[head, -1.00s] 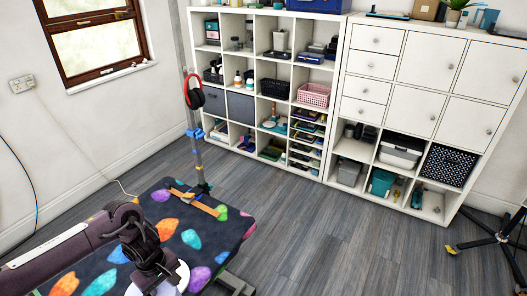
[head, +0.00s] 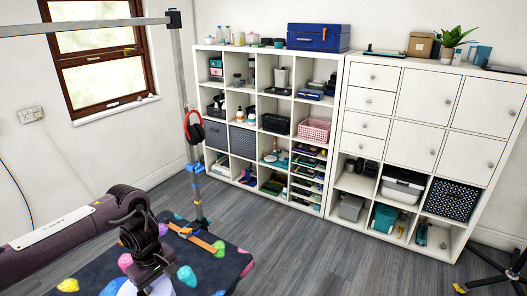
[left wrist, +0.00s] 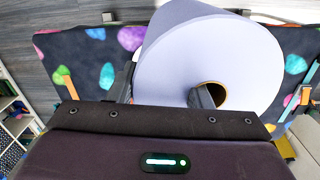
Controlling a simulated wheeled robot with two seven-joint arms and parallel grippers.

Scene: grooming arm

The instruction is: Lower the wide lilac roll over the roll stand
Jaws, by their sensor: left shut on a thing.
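The wide lilac roll (left wrist: 180,60) fills the upper middle of the left wrist view, with its round end and brown cardboard core facing the camera. My left gripper (left wrist: 163,90) is shut on its wall: one finger goes into the core opening, the other is on the outer side. In the head view my left arm comes in from the left, and its hand (head: 150,262) is low in the picture over the table. A pale round edge under it at the bottom border seems to be the roll. I cannot make out the roll stand. My right gripper is not in view.
The dark grooming table (head: 85,270) has a colourful pattern. A metal post (head: 185,110) with red headphones (head: 194,127) rises at its far end, with an orange strap (head: 192,237) near its foot. White shelves (head: 340,140) line the wall. Floor between is clear.

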